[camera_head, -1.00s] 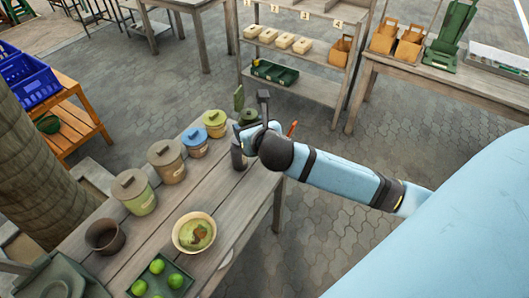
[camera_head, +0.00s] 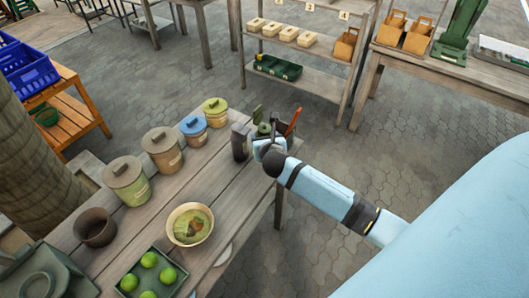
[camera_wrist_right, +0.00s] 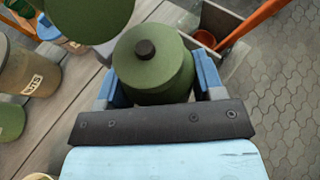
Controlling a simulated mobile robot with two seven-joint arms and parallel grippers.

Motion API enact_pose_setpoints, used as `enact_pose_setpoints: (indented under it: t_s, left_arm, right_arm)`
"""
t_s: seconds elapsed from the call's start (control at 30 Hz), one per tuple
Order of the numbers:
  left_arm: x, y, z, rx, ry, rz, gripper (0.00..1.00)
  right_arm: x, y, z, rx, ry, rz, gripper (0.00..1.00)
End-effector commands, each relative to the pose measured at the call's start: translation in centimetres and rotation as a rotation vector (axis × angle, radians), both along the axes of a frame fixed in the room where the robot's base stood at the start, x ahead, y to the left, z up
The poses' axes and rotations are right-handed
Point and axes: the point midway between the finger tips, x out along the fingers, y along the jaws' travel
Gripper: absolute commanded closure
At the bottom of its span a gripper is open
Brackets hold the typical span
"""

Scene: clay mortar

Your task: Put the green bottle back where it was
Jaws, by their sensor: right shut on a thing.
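My right gripper (camera_head: 270,145) is at the far right end of the long wooden table. In the right wrist view its blue fingers (camera_wrist_right: 157,82) are shut around a round green bottle (camera_wrist_right: 155,62) with a small dark knob on top. The bottle (camera_head: 264,130) shows small behind the gripper in the head view and looks upright. Its base is hidden, so I cannot tell whether it touches the table. My left gripper is not in view.
A dark grey cylinder (camera_head: 240,142) stands just left of the gripper. Lidded jars (camera_head: 161,150) line the table's far edge. A bowl (camera_head: 190,224) and a tray of limes (camera_head: 151,277) are nearer. An orange handle (camera_head: 293,122) rises beside the gripper.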

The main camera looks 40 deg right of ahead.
Motion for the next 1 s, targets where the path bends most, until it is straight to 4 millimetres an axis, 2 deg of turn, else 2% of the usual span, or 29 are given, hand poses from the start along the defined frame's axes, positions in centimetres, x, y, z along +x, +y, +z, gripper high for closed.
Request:
enact_pose_setpoints:
  t_s: [0.1,0.27,0.53,0.93,0.97,1.0]
  left_arm:
    - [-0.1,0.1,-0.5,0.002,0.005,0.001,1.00]
    - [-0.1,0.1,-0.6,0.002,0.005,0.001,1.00]
    - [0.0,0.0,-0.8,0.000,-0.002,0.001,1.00]
    - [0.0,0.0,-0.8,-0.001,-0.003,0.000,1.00]
    - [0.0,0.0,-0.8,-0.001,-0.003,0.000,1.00]
    - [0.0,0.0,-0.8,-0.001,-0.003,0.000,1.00]
  right_arm:
    - [0.1,0.0,-1.3,0.000,-0.002,0.000,0.65]
    - [0.1,0.0,-2.0,0.000,-0.004,0.001,0.65]
    - [0.1,0.0,-5.6,0.001,-0.003,-0.001,0.65]
    - [0.1,0.0,-6.1,-0.001,-0.004,0.002,0.65]
    - [0.0,0.0,-6.3,-0.001,-0.001,0.001,0.34]
    - [0.0,0.0,-6.2,-0.001,-0.001,0.001,0.25]
